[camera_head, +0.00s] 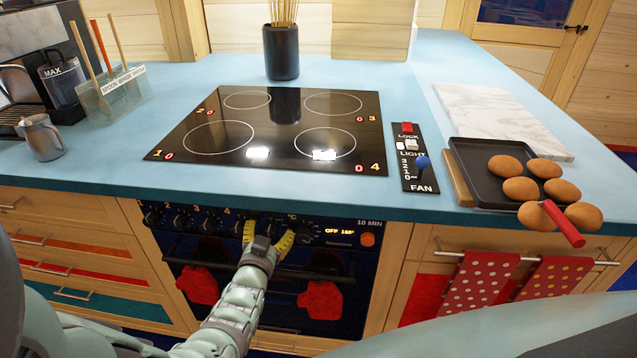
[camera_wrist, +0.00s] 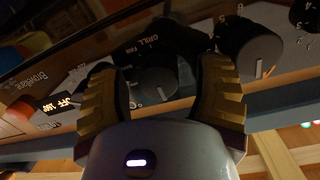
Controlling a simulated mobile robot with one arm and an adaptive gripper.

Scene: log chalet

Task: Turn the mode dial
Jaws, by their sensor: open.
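The mode dial (camera_wrist: 157,84) is a dark round knob on the oven's control panel, with GRILL and FAN lettering around it in the wrist view. Its pale pointer line points toward a small 0 mark. My gripper (camera_wrist: 160,92) has its two yellow ribbed fingers spread on either side of this dial. Whether the fingers touch it I cannot tell. In the head view my gripper (camera_head: 268,241) is at the panel's middle, and its fingers largely hide the dial. The oven display (camera_head: 340,232) reads OFF 180°.
Another knob (camera_head: 303,229) is close right of my gripper, and numbered knobs (camera_head: 182,220) line the left. Red mitts (camera_head: 320,299) hang below on the oven front. The cooktop (camera_head: 275,125) and a tray (camera_head: 480,180) of buns are above on the counter.

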